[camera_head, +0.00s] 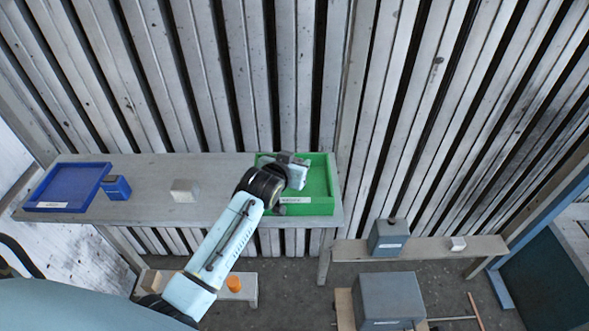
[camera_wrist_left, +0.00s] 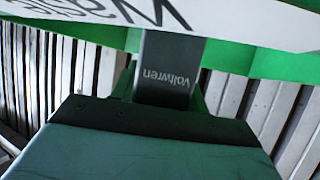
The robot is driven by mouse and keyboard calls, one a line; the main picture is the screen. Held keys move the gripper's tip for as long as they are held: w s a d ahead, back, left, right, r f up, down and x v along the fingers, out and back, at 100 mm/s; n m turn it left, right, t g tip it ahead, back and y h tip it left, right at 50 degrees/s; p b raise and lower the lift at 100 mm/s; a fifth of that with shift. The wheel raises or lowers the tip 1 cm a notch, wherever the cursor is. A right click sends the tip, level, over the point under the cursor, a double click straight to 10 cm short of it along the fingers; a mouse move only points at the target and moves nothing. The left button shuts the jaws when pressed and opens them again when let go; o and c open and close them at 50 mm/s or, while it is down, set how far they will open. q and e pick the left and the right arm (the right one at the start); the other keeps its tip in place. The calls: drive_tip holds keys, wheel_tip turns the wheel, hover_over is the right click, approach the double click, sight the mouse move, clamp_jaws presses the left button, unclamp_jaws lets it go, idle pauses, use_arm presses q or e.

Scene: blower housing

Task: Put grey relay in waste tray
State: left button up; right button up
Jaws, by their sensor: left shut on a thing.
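My left gripper (camera_head: 292,170) is over the green waste tray (camera_head: 318,205) at the right end of the bench, shut on the grey relay. The relay shows as a small dark grey block (camera_head: 285,157) at the fingertips, partly hidden by the gripper. In the left wrist view the relay (camera_wrist_left: 168,70) is a dark grey piece with the lettering "Voltwren", in front of the tray's green wall (camera_wrist_left: 225,57) and its white label. I cannot tell whether the relay touches the tray. My right gripper is in neither view.
A blue tray (camera_head: 92,175) and a blue block (camera_head: 117,188) are at the bench's left. A pale grey block (camera_head: 185,190) sits mid-bench. A lower bench at right holds a grey box (camera_head: 388,236) and a small white block (camera_head: 458,243). A slatted wall stands behind.

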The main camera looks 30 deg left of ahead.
use_arm(q)
wheel_tip(320, 180, down, 2)
drive_tip(key=shift+f, duration=0.25)
drive_tip(key=o, duration=1)
drive_tip(key=shift+f, duration=0.1)
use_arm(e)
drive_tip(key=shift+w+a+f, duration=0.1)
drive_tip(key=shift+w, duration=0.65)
use_arm(q)
drive_tip(key=shift+o, duration=0.2)
drive_tip(key=shift+r, duration=0.2)
drive_tip(key=v, duration=1.2)
drive_tip(key=shift+p, duration=0.35)
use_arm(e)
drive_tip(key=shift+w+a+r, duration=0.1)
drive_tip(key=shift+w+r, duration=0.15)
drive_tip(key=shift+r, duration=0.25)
